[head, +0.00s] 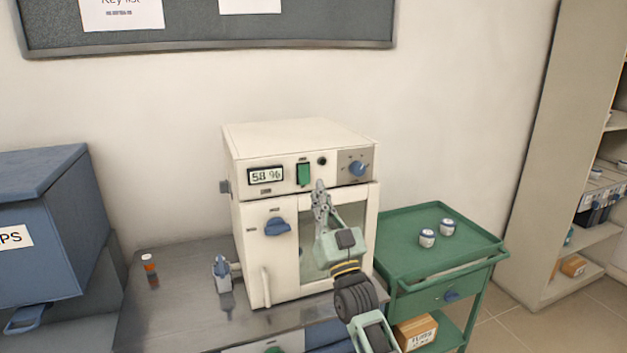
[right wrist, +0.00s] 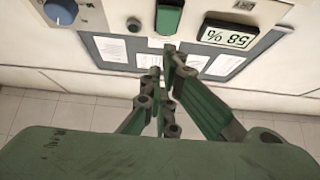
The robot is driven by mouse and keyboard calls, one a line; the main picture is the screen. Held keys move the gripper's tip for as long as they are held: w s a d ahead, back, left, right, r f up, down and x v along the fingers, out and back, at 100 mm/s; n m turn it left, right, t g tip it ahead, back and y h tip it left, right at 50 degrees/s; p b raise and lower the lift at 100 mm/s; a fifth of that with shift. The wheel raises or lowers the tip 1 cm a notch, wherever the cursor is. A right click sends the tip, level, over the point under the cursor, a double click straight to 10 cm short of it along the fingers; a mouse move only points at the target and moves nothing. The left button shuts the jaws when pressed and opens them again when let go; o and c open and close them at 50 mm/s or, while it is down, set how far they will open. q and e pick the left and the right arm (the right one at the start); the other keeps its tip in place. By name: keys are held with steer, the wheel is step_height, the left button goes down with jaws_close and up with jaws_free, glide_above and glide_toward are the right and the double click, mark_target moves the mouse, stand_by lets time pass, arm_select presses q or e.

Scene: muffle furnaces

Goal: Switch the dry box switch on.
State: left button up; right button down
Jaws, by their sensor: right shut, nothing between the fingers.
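The dry box (head: 305,135) is a cream cabinet with a glass door, standing on a metal bench. Its front panel has a display (head: 266,176) reading 58 % and a green rocker switch (head: 303,174). The switch also shows in the right wrist view (right wrist: 168,18), where the panel appears upside down. I cannot tell which way the rocker is tipped. My right gripper (head: 319,187) is shut and empty, in front of the panel, just right of and below the switch in the head view. Its fingertips (right wrist: 172,50) are close to the switch; contact cannot be told. My left gripper is out of view.
A blue dial (head: 356,168) sits right of the switch, and a blue door latch (head: 277,226) is lower left. A squeeze bottle (head: 222,273) and a small orange vial (head: 149,268) stand on the bench. A green cart (head: 400,228) with two jars stands at right.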

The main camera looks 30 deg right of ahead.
mark_target(304, 174)
steer(key=shift+w+d+r+p, duration=0.1)
steer(key=shift+w+d+p, duration=0.1)
steer(key=shift+w, duration=0.65)
steer(key=shift+w+d+p, duration=0.15)
steer(key=shift+w+d, duration=0.05)
steer(key=shift+w, duration=0.6)
steer(key=shift+w+d+r+p, duration=0.1)
steer(key=shift+w+d+p, duration=0.1)
steer(key=shift+w, duration=0.65)
